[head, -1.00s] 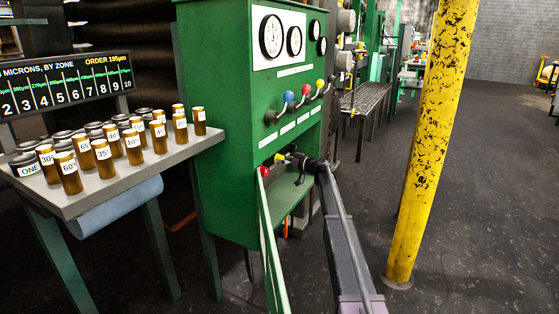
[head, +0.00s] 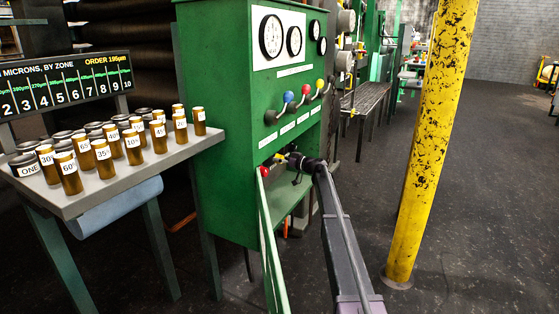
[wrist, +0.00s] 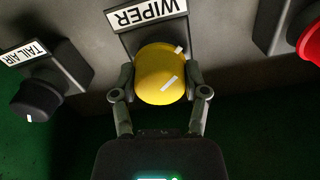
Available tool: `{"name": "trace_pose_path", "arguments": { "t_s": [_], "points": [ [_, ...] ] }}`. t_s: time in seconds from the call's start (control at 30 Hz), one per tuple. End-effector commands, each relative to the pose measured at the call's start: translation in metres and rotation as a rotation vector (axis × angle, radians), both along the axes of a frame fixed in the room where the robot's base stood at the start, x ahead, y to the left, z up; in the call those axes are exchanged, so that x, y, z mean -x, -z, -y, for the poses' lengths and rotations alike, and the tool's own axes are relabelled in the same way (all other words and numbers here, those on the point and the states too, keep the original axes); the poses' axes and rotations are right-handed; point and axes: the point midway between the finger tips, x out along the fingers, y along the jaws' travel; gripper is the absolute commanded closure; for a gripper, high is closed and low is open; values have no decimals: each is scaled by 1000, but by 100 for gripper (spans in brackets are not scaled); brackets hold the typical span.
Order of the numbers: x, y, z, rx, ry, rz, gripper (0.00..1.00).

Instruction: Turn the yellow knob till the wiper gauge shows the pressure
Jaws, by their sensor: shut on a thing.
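The yellow knob (wrist: 160,75) sits under a WIPER label (wrist: 146,13) in the wrist view, which shows the panel upside down. My gripper (wrist: 160,88) has a finger on each side of the knob and is shut on it. A white mark on the knob's face lies at a slant. In the head view my gripper (head: 298,160) is at the low ledge of the green cabinet (head: 225,110) and hides most of the knob. Round white gauges (head: 271,36) show at the cabinet's top; their labels and readings are too small to tell.
A black TAIL AIR knob (wrist: 37,100) and a red knob (wrist: 312,43) flank the yellow one; the red one also shows in the head view (head: 264,171). Coloured valve levers (head: 289,96) are above. A table with brown bottles (head: 103,162) stands left, a yellow post (head: 430,150) right.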

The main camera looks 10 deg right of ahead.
Motion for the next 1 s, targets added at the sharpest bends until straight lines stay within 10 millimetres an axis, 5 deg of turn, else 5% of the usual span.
{"name": "trace_pose_path", "arguments": {
  "t_s": [0.5, 0.53, 0.6, 1.0],
  "points": [
    [-2, 0, -2, -49, -2, -65, 89],
    [-2, 0, -2, -49, -1, -65, 33],
    [-1, 0, -2, -49, -1, -65, 12],
    [-1, 0, -1, -47, -1, -65, 7]
  ]
}}
